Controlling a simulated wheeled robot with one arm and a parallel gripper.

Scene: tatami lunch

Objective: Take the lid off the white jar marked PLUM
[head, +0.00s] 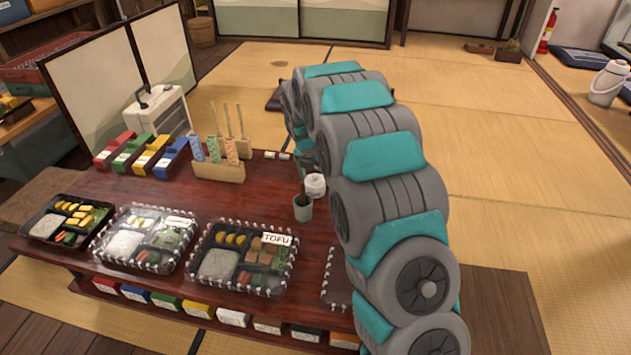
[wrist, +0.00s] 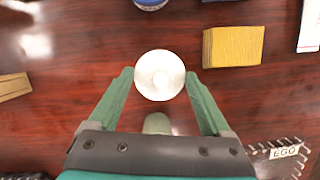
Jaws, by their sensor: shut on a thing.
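A small white jar (head: 315,184) with a dark mark stands on the dark red table in the head view, beside my arm; its writing is too small to read. In the wrist view its round white lid (wrist: 159,63) with a central knob is seen from above. My gripper (wrist: 161,76) has its two green fingers on either side of the lid, shut on it. Whether the lid still rests on the jar or is raised cannot be told.
A wooden holder (head: 219,171) with sticks stands to the left. Covered lunch boxes (head: 243,258) line the table's front. A yellowish block (wrist: 233,46) lies right of the lid in the wrist view.

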